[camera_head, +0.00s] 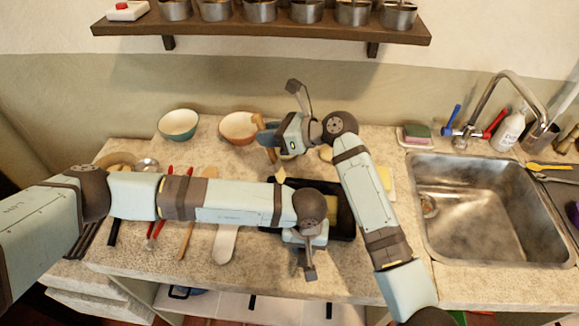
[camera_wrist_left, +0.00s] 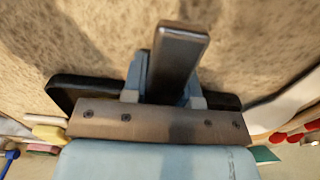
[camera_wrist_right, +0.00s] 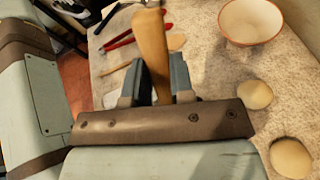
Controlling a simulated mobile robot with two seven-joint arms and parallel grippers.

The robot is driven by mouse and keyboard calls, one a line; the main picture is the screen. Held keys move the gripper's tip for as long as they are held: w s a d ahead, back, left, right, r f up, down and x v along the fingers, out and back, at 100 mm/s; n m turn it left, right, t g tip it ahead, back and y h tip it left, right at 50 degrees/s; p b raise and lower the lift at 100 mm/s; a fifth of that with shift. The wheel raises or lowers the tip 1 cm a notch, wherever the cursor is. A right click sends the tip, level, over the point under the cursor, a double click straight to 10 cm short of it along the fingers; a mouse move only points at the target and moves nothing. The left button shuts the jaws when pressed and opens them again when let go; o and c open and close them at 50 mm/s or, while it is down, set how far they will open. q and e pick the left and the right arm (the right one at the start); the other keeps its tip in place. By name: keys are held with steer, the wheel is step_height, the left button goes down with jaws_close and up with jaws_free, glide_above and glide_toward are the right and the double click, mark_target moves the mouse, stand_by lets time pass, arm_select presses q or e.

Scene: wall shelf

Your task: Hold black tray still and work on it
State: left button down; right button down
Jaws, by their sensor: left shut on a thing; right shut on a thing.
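The black tray (camera_head: 345,222) lies on the counter near its front edge, partly hidden by my left arm. Something yellow (camera_head: 331,206) shows inside it. My left gripper (camera_head: 303,240) is at the tray's front side. In the left wrist view its fingers (camera_wrist_left: 168,88) are shut around a grey bar (camera_wrist_left: 180,50) that looks like the tray's handle, with the dark tray edge (camera_wrist_left: 75,88) behind. My right gripper (camera_head: 268,137) is beyond the tray, near the bowls. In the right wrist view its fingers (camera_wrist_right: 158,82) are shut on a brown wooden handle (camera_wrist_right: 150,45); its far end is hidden.
A green bowl (camera_head: 178,124) and an orange-rimmed bowl (camera_head: 238,128) stand at the back. Pale round pieces (camera_wrist_right: 255,95) lie near the right gripper. Red-handled utensils (camera_head: 156,222) lie left. A sink (camera_head: 480,205) is right; a shelf (camera_head: 260,33) with pots hangs above.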

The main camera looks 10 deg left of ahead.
steer(key=s+r, duration=0.4)
steer(key=s, duration=0.1)
steer(key=shift+w+f, duration=0.15)
steer(key=shift+f, duration=1.1)
steer(key=shift+w+f, duration=0.1)
steer(key=shift+f, duration=1.1)
